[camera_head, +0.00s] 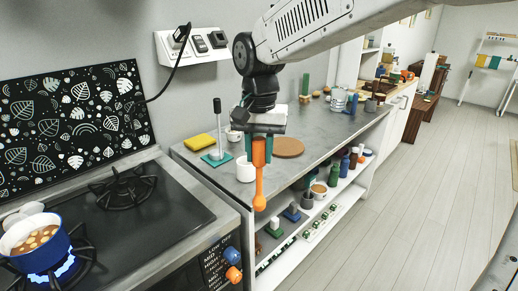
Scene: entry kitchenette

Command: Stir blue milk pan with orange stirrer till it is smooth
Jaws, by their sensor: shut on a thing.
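The blue milk pan (42,253) stands at the lower left on a lit burner with blue flame. It holds a brown liquid with several pale round pieces. The orange stirrer (260,187) hangs upright, head down, from my gripper (262,138). My gripper is shut on its upper part, in front of the grey counter and well to the right of the pan. The stirrer's lower end is in the air near the counter's front edge.
A white cup (245,170) is just left of the stirrer. A teal-based holder (217,157), yellow sponge (200,143) and round brown board (288,147) are on the counter. The rear burner (124,187) is empty. Orange (233,275) and blue knobs front the stove.

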